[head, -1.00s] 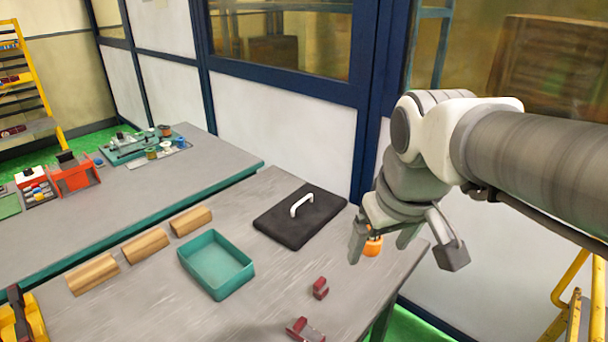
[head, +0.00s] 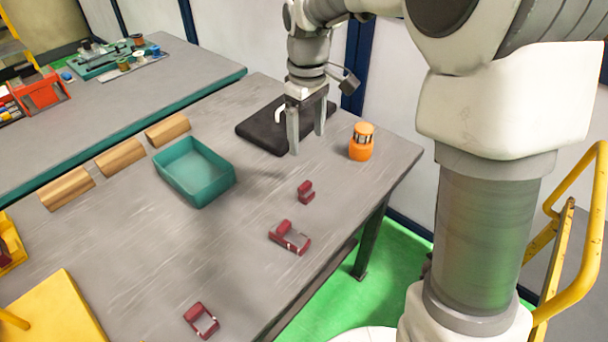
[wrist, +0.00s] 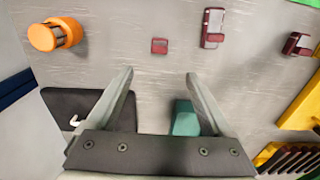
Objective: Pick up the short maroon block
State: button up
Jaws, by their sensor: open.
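The short maroon block (head: 305,192) stands on the grey table, right of the teal tray, and is the smallest of three maroon pieces. In the wrist view it (wrist: 159,46) lies just beyond my fingertips, roughly centred between them. My gripper (head: 307,142) is open and empty, fingers pointing down, above the table near the black pad and apart from the block. Both fingers show in the wrist view (wrist: 158,73). A longer maroon piece with a grey part (head: 290,237) lies nearer the front, and another (head: 201,320) lies at the lower edge.
An orange cylinder (head: 361,142) stands right of my gripper. A black pad (head: 262,130) with a white handle lies behind it. The teal tray (head: 193,192) and several wooden blocks (head: 120,157) are to the left. A yellow object (head: 62,318) is at lower left. Table around the short block is clear.

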aim_at(307, 185)
notch_tip(307, 185, down, 17)
jog(key=shift+f+b, duration=0.1)
jog(key=shift+b, duration=1.05)
jog(key=shift+c, duration=0.2)
jog(key=shift+w, duration=0.1)
grip_shut()
dwell(0.5)
